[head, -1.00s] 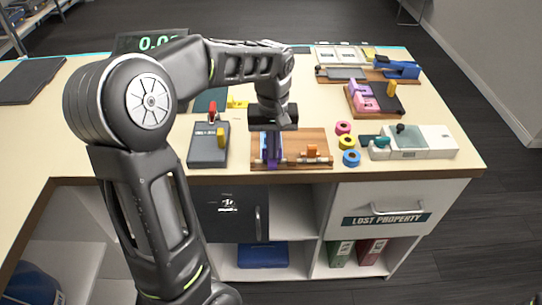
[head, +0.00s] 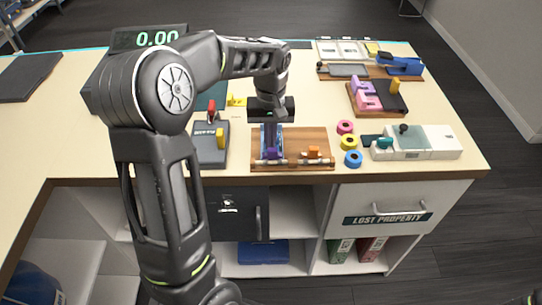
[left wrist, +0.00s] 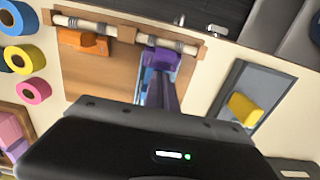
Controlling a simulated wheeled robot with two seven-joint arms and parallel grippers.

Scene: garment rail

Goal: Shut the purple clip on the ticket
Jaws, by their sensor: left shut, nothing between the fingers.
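The purple clip (head: 271,151) sits on the rod at the front of a wooden board (head: 297,140), left of an orange clip (head: 314,152). In the left wrist view the purple clip (left wrist: 162,60) is on the rod, its long arm running under my gripper's body. A pale blue strip beside it may be the ticket; I cannot tell. My left gripper (head: 271,130) points down over the purple clip's rear part, shut with nothing between its fingers. Its fingertips are hard to separate from the clip, and contact is unclear.
A dark grey device with a yellow part (head: 220,139) stands left of the board. Pink, yellow and blue rings (head: 352,159) lie to its right, beside a pale device (head: 430,142). The counter's front edge is just in front of the board.

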